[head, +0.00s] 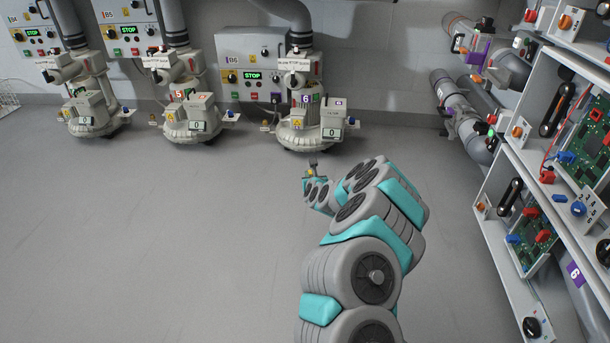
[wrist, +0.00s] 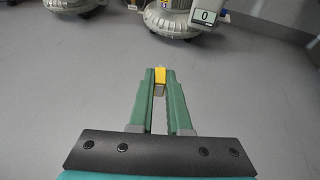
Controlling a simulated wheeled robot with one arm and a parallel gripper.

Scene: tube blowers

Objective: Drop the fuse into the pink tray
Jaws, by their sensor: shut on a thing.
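My gripper (head: 312,172) is at the end of my outstretched arm, over the grey floor in front of the right blower. In the wrist view my gripper (wrist: 160,82) has its two green fingers closed around a small yellow and grey piece, which looks like the fuse (wrist: 159,76). The fuse sits between the fingertips, and part of it is hidden by them. It is too small to make out clearly in the head view. No pink tray shows in either view.
Blowers stand along the back wall: a left one (head: 88,115), a middle one (head: 190,118) and a right one (head: 303,122). A white rack (head: 508,170) with circuit boards and switches fills the right side. Grey pipes (head: 455,105) run beside it. The floor at left is clear.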

